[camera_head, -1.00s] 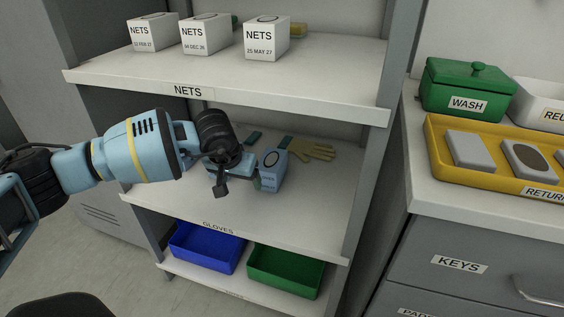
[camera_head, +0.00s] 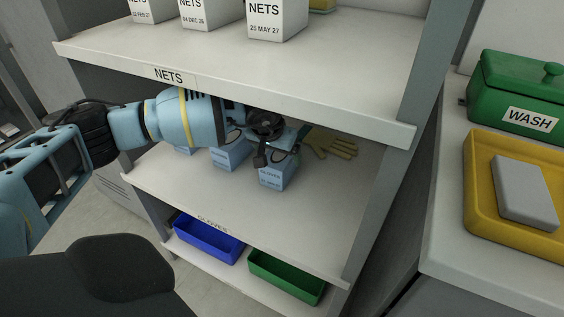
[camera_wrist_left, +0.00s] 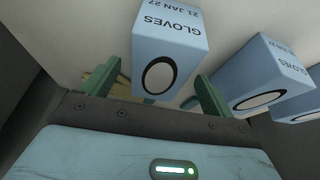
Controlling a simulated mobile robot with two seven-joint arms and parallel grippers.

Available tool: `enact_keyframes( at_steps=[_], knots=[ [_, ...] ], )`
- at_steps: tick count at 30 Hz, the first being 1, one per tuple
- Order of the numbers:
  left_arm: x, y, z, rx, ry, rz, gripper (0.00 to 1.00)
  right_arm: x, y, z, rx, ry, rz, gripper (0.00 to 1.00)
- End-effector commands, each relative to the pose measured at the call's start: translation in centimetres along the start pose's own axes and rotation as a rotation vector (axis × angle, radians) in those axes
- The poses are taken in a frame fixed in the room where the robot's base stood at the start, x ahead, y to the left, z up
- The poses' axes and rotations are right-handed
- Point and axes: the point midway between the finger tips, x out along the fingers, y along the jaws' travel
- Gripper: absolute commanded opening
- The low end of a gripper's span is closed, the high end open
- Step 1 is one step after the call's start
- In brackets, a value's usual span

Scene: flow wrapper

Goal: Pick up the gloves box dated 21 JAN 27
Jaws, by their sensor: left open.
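The fingers are open, with a visible gap at the right one. In the head view my left gripper (camera_head: 283,147) is over the rightmost gloves box (camera_head: 275,177) on the middle shelf, partly hiding it. A second gloves box (camera_wrist_left: 258,75) stands beside it, its date hard to read. My right gripper is not in view.
Another gloves box (camera_head: 230,157) stands to the left on the gloves shelf (camera_head: 210,195). The upper NETS shelf (camera_head: 230,75) is close above my arm. A yellow glove (camera_head: 332,142) lies behind. The shelf front is clear. Blue (camera_head: 208,240) and green (camera_head: 287,276) bins sit below.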

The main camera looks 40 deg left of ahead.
Motion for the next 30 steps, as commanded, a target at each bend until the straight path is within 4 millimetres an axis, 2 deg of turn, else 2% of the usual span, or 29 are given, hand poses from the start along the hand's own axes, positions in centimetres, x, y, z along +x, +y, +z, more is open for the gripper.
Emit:
enact_keyframes(
  at_steps=[8,18,30],
  knots=[
    [1.0,0.0,0.0,0.000,-0.001,0.000,0.87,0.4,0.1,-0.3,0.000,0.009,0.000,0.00],
    [5.4,0.1,0.1,-0.001,-0.001,0.000,0.87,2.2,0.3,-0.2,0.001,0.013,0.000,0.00],
    [5.5,0.0,0.0,0.000,0.001,0.000,0.87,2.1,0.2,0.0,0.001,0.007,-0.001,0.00]
  ],
)
